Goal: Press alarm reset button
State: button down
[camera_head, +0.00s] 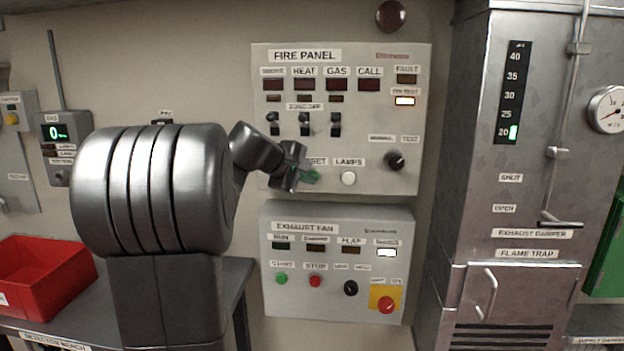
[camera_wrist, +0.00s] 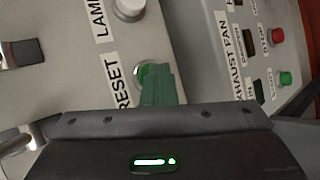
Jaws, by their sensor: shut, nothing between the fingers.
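The fire panel (camera_head: 340,120) is a pale grey box on the wall. Its RESET label is partly hidden behind my gripper in the head view and reads clearly in the wrist view. The reset button (camera_wrist: 139,74) shows in the wrist view as a round button with a pale rim, partly covered by my green fingers. My gripper (camera_head: 311,176) is shut and empty, its fingertips right at the button; it also shows in the wrist view (camera_wrist: 157,84). I cannot tell whether the fingertips touch or press the button.
The white lamps button (camera_head: 348,178) and a black knob (camera_head: 394,160) lie right of the reset spot. The exhaust fan box (camera_head: 338,262) sits just below. A metal cabinet (camera_head: 530,150) stands at right, a red bin (camera_head: 40,285) at left.

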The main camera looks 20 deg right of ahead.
jog(key=shift+s+a+b, duration=0.4)
jog(key=shift+s+a, duration=0.15)
jog(key=shift+s, duration=0.35)
jog(key=s+a, duration=0.1)
jog(key=s+b, duration=0.1)
jog(key=s+a, duration=0.1)
jog(key=s, duration=0.1)
jog(key=shift+s+a+b, duration=0.1)
jog(key=shift+a+b, duration=0.2)
jog(key=shift+b, duration=0.05)
dwell(0.4)
